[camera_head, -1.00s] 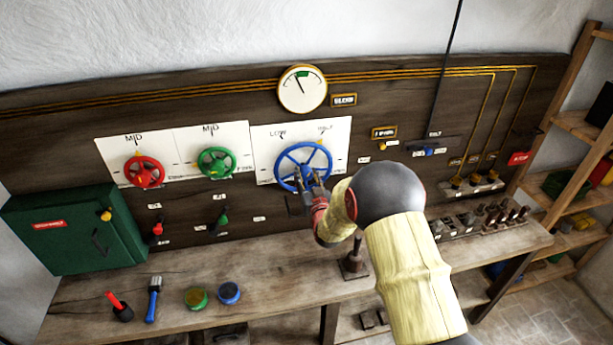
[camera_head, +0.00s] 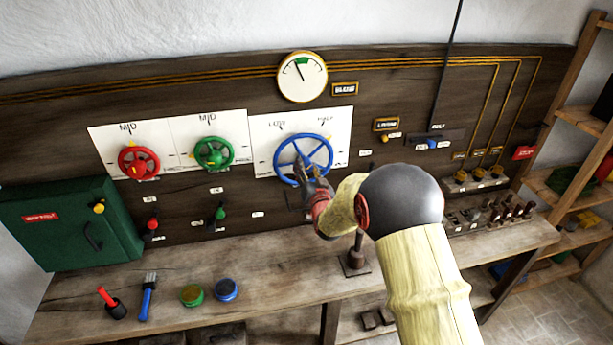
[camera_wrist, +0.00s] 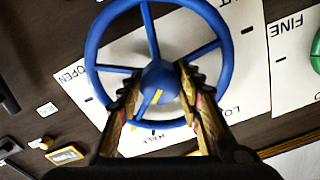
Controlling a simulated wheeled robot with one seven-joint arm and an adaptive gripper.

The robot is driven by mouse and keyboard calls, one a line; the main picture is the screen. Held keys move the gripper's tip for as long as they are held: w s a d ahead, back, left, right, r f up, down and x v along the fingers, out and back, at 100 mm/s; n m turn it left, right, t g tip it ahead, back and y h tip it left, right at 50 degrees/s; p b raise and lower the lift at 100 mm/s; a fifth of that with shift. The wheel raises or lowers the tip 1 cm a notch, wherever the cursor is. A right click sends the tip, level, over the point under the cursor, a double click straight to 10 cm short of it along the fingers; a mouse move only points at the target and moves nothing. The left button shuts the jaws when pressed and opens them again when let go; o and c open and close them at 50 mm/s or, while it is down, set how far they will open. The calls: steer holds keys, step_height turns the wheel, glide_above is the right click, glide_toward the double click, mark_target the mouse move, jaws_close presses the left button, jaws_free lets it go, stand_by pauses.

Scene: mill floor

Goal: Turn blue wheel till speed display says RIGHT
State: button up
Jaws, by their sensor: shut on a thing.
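The blue wheel (camera_head: 318,138) is on a white panel on the wooden wall, right of a red wheel (camera_head: 138,163) and a green wheel (camera_head: 214,153). My gripper (camera_head: 307,170) is at the wheel's lower middle. In the wrist view, the fingers of my gripper (camera_wrist: 157,88) straddle the lower part of the blue wheel (camera_wrist: 97,30), beside its hub. They are shut on the wheel; the exact grip is partly hidden. A yellow mark shows low on the hub. The round dial (camera_head: 302,77) above has a green patch at top; its needle points up and left, just left of the green.
A green cabinet (camera_head: 70,228) hangs at the left. The bench (camera_head: 180,265) below carries tools, two round pots (camera_head: 208,291) and an upright lever (camera_head: 355,255). Switches (camera_head: 490,215) and shelves (camera_head: 575,130) are at the right.

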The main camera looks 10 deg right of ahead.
steer(key=m+b, duration=0.5)
steer(key=b, duration=0.1)
steer(key=shift+f, duration=0.2)
steer(key=shift+r+m+b, duration=0.1)
steer(key=shift+m+b, duration=1.1)
steer(key=shift+m, duration=0.3)
steer(key=shift+r+m, duration=0.1)
steer(key=shift+m, duration=0.2)
steer(key=o, duration=1.2)
steer(key=shift+c, duration=0.2)
steer(key=s, duration=1.2)
